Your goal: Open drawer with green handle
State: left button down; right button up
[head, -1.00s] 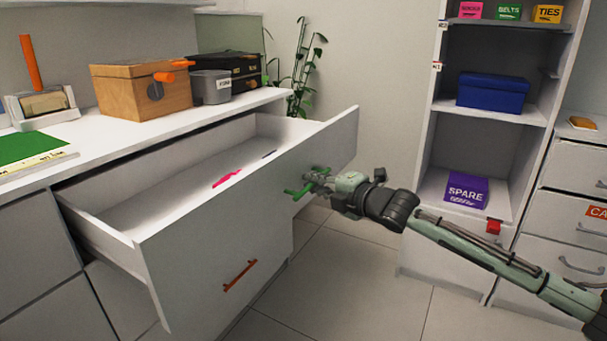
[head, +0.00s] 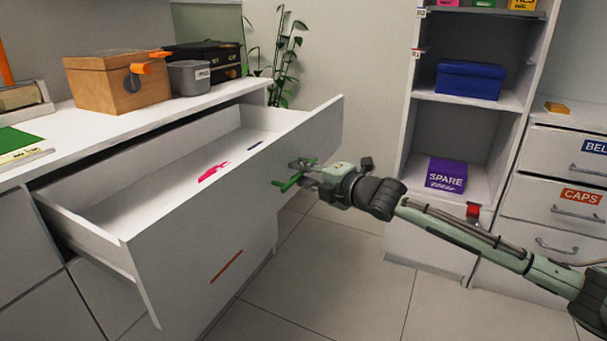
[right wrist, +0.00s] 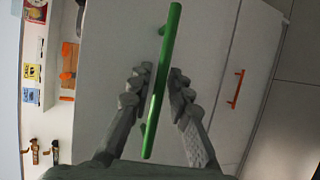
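The drawer (head: 240,190) stands pulled out of the white counter, with its inside showing. Its green handle (head: 287,183) is on the right part of the drawer front. In the right wrist view the green handle (right wrist: 163,75) is a long bar running between the two fingers of my right gripper (right wrist: 160,80). The fingers are apart, with a gap to the bar on at least the left side. In the head view my right gripper (head: 304,172) is at the handle. My left gripper is not in view.
A pink item (head: 213,171) and a small dark item lie in the drawer. An orange handle (head: 226,266) is lower on the white fronts. A wooden box (head: 115,82) stands on the counter. Shelves with a purple box (head: 446,174) stand right. Floor between is clear.

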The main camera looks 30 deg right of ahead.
jog(key=v, duration=1.2)
dwell(0.5)
